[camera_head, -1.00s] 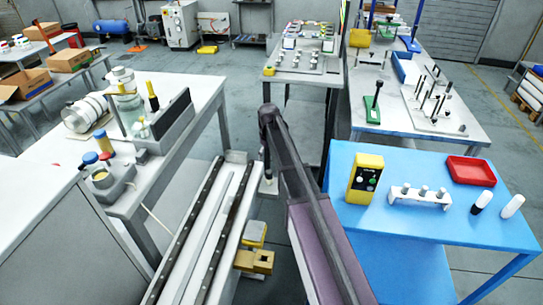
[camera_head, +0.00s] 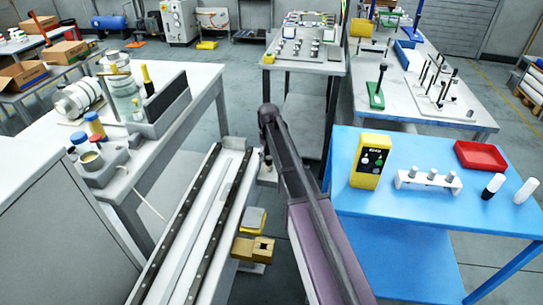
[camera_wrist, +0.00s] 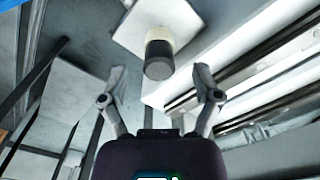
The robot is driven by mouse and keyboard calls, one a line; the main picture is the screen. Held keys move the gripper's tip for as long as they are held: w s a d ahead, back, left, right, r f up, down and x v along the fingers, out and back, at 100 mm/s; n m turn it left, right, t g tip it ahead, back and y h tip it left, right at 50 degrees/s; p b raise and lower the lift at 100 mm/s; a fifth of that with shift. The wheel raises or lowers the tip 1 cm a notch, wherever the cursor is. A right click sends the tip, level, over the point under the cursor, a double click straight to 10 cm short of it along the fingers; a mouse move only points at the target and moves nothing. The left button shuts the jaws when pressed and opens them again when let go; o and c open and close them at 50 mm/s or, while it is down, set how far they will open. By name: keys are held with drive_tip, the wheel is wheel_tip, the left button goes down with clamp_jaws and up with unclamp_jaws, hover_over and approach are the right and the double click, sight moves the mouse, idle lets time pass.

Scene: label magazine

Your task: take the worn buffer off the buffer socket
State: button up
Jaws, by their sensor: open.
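In the wrist view a short cylinder (camera_wrist: 158,58) with a dark near end and a cream far part stands out from a pale square plate (camera_wrist: 185,22). It looks like the worn buffer on its socket, though I cannot see where the two meet. My gripper (camera_wrist: 160,80) is open, its two fingers spread to the left and right of the cylinder's near end in the picture. I see no finger touching it.
A long rail bed (camera_head: 200,230) runs left of my arm, with yellowish blocks (camera_head: 252,248) beside it. The blue table (camera_head: 400,225) at right carries a yellow box (camera_head: 371,160), a white rack (camera_head: 428,181), a red tray (camera_head: 487,157), a black-and-white cylinder (camera_head: 493,185) and a white one (camera_head: 525,190).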

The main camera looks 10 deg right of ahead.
sight(269, 157)
drive_tip(key=shift+f+b, duration=0.45)
drive_tip(key=shift+f, duration=0.25)
clamp_jaws()
drive_tip(key=shift+r, duration=0.2)
drive_tip(key=shift+w+r+p, duration=0.2)
drive_tip(key=shift+r+p, duration=0.65)
drive_tip(key=shift+p, duration=0.2)
drive_tip(key=shift+r+p, duration=1.05)
drive_tip(key=shift+r+p, duration=0.35)
